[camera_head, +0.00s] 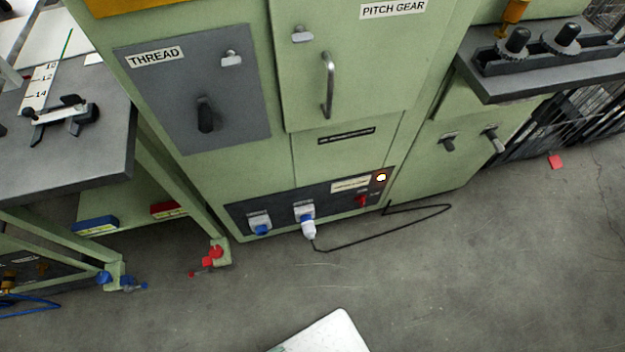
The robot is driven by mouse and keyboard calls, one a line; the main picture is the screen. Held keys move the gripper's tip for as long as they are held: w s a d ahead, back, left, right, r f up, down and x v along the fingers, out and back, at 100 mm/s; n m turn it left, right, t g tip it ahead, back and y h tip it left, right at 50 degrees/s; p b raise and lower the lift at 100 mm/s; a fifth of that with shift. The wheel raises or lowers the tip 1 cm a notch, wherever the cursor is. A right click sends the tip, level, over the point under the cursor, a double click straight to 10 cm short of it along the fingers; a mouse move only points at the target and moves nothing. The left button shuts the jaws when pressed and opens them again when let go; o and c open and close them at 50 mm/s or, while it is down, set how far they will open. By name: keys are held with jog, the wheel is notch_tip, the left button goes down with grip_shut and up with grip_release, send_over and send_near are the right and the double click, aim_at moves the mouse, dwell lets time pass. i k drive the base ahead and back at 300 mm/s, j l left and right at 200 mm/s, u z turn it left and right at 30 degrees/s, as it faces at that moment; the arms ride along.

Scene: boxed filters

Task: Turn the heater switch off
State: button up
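A dark panel (283,203) runs along the bottom of the green cabinet, low above the floor. At its right end is a small red switch (362,201), likely the heater switch. Its exact position is too small to read. Above it an amber lamp (381,177) is lit, beside a pale label (350,184) whose text I cannot read. My gripper is not in view, so nothing shows it near the switch.
Left of the switch, a plug (308,229) sits in a socket, with a black cable (380,235) looping over the floor. A blue-covered socket (260,224) is further left. A workbench (75,165) stands at left. The floor in front is mostly clear.

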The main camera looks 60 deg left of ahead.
aim_at(361, 198)
jog(key=l+u, duration=0.1)
jog(key=u, duration=0.35)
jog(key=l+u, duration=0.1)
jog(key=u, duration=0.4)
jog(key=l+u, duration=0.1)
jog(key=u, duration=0.35)
jog(key=k+u, duration=0.1)
jog(key=u, duration=0.4)
jog(key=k+l+u, duration=0.1)
jog(key=k+l, duration=0.4)
jog(key=l, duration=0.1)
